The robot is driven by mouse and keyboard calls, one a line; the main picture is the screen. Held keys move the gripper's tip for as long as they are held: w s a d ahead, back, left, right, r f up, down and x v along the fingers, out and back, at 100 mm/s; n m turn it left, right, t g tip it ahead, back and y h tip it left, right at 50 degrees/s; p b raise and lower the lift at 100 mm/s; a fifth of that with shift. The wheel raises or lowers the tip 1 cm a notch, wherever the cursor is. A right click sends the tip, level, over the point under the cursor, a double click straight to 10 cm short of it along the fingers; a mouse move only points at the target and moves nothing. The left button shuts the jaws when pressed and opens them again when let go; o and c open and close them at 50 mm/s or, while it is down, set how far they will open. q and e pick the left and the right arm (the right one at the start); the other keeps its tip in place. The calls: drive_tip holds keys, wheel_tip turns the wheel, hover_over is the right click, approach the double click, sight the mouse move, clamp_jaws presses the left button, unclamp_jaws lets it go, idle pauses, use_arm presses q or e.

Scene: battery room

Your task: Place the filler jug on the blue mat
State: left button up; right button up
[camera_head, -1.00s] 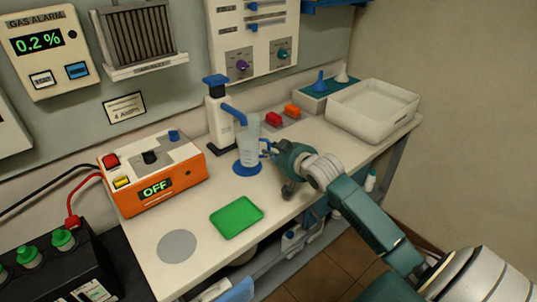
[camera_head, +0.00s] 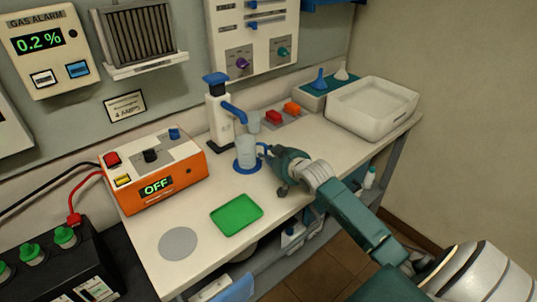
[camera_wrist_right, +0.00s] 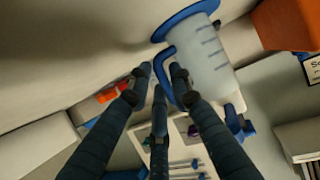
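The filler jug (camera_head: 247,152) is a clear, graduated vessel with a blue handle. It stands upright on the round blue mat (camera_head: 239,169) under the white dispenser's blue spout. In the right wrist view the jug (camera_wrist_right: 208,62) appears upside down, its base against the blue mat (camera_wrist_right: 212,7). My right gripper (camera_head: 268,157) comes from the right and is at the jug's handle. In the wrist view its fingertips (camera_wrist_right: 160,72) are close together on both sides of the handle, shut on it. The exact finger contact is partly hidden. My left gripper is not in view.
An orange unit (camera_head: 150,170) stands left and a green tray (camera_head: 237,215) in front. Red and orange blocks (camera_head: 274,117) and a white basin (camera_head: 372,108) are right.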

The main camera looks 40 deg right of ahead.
drive_tip(key=shift+o, duration=0.7)
drive_tip(key=shift+r, duration=0.1)
drive_tip(key=shift+s+r, duration=0.1)
drive_tip(key=v, duration=1.1)
drive_tip(key=shift+s+r+b, duration=0.2)
drive_tip(key=shift+s+b, duration=0.1)
drive_tip(key=shift+s, duration=0.05)
drive_tip(key=shift+a+f, duration=0.1)
